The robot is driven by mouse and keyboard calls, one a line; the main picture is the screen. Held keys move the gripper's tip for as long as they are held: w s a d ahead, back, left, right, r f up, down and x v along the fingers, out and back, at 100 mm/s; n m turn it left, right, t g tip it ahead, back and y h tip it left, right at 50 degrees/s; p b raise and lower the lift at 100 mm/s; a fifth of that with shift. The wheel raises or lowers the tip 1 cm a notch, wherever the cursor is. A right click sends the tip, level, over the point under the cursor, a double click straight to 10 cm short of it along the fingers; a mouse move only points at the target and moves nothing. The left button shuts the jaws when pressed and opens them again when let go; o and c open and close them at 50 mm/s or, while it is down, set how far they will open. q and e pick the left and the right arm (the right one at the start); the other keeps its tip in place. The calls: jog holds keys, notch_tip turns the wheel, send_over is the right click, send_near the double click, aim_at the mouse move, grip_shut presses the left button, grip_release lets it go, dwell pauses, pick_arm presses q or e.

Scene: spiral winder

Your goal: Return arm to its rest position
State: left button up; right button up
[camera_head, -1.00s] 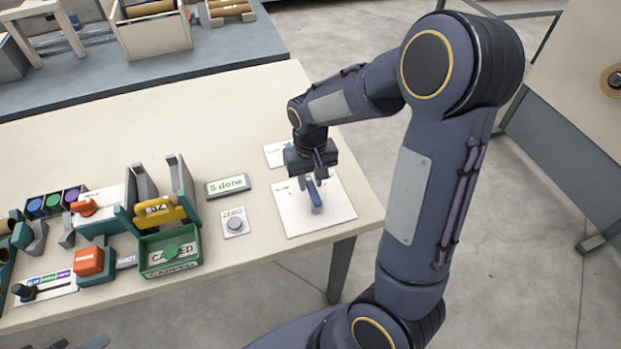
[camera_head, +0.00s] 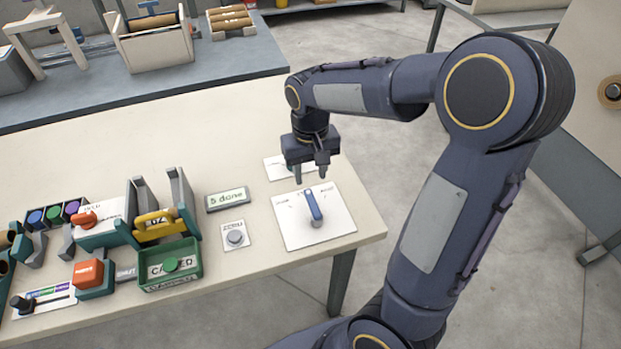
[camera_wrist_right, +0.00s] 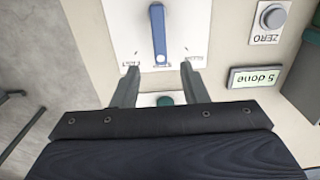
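My right gripper (camera_head: 311,172) hangs above the right part of the table, just behind the white plate (camera_head: 338,237) with the blue lever (camera_head: 313,205). Its two fingers are spread with nothing between them. In the right wrist view the open fingers (camera_wrist_right: 160,75) point toward the plate, and the blue lever (camera_wrist_right: 158,35) stands beyond them, apart from both tips. My left gripper does not show in any view.
The display (camera_head: 227,199) reads "5 done", with the ZERO button plate (camera_head: 236,236) below it. A green tray (camera_head: 170,264), an orange block (camera_head: 88,274) and a yellow handle (camera_head: 158,223) crowd the table's left. The table's middle is clear.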

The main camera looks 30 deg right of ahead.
dwell(0.5)
jog(key=s+a+r+t+y, duration=0.2)
jog(key=s+a, duration=0.1)
jog(key=s, duration=0.5)
jog(key=s+a+r+n+t+y, duration=0.1)
jog(key=s+a+r+t, duration=0.1)
jog(key=s, duration=0.7)
jog(key=shift+s+a+r+t+y, duration=0.15)
jog(key=shift+a+r+t+y, duration=0.2)
jog(key=shift+a+t, duration=0.5)
